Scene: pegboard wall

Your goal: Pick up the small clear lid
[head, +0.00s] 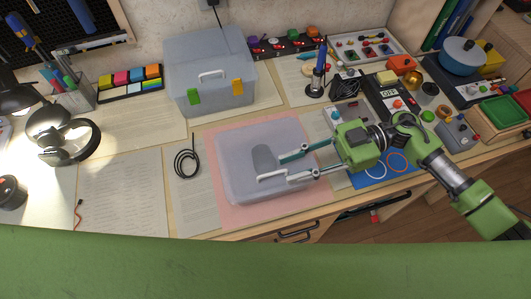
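A clear, shallow rounded-rectangular piece (232,180) lies on a pink mat (290,205) at the desk's front middle. A small grey translucent rounded shape (263,155) shows inside its outline; I cannot tell which of the two is the small clear lid. My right gripper (270,168) reaches in from the right over the clear piece. Its two long fingers are apart, with the tips close to the grey shape, one beside its lower right edge. I see nothing clamped between them. Whether the fingertips touch anything is unclear. My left gripper is out of view.
A large clear box (211,85) with a white handle and green and yellow latches stands behind. A coiled black cable (187,162) lies left of the mat. A blue mat with rings (385,167) lies under my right arm. Tools and electronics crowd the right; papers cover the left.

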